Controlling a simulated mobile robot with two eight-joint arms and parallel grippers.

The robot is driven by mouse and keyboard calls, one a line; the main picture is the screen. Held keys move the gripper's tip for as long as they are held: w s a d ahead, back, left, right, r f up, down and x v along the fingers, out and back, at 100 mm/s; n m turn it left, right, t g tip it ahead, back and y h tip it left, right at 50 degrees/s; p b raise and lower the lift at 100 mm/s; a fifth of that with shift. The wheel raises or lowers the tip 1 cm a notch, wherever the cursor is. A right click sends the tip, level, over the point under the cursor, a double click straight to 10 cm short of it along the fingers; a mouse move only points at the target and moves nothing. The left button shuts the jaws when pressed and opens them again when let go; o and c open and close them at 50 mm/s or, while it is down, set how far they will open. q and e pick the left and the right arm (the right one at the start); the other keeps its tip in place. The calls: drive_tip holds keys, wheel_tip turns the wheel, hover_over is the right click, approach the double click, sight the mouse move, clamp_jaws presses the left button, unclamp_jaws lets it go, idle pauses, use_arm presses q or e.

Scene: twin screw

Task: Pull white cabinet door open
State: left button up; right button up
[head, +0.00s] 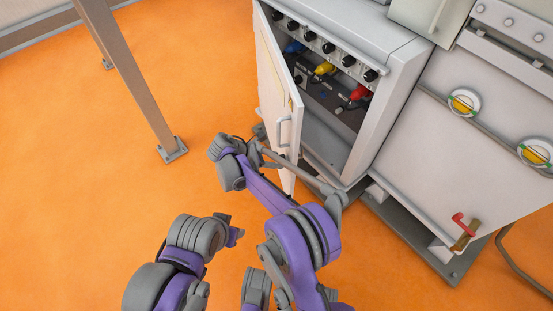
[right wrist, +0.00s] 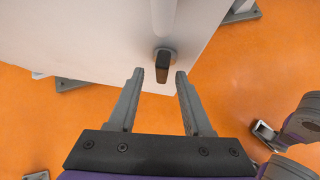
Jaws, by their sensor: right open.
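The white cabinet door (head: 272,78) stands partly open, hinged away from the grey cabinet body (head: 383,107). Its vertical grey handle (head: 283,133) is on the outer face near the free edge. My right gripper (right wrist: 159,76) is open. In the right wrist view the handle's lower end (right wrist: 163,68), with a dark tip, lies between and just beyond the fingertips, and nothing is gripped. In the head view my right wrist is just left of the door's lower part. My left gripper (head: 232,232) is lower left, away from the door; its jaws are too unclear to read.
Inside the cabinet are black knobs (head: 328,48) and yellow and red plugs (head: 360,92). A metal post (head: 130,80) stands on the orange floor at left. A panel with a red-handled valve (head: 461,225) is at right.

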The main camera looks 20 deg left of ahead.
drive_tip(key=p+v, duration=0.1)
drive_tip(key=v, duration=0.8)
drive_tip(key=shift+a+r+p, duration=0.15)
drive_tip(key=shift+r+p, duration=0.05)
drive_tip(key=shift+p, duration=0.2)
drive_tip(key=shift+s, duration=0.1)
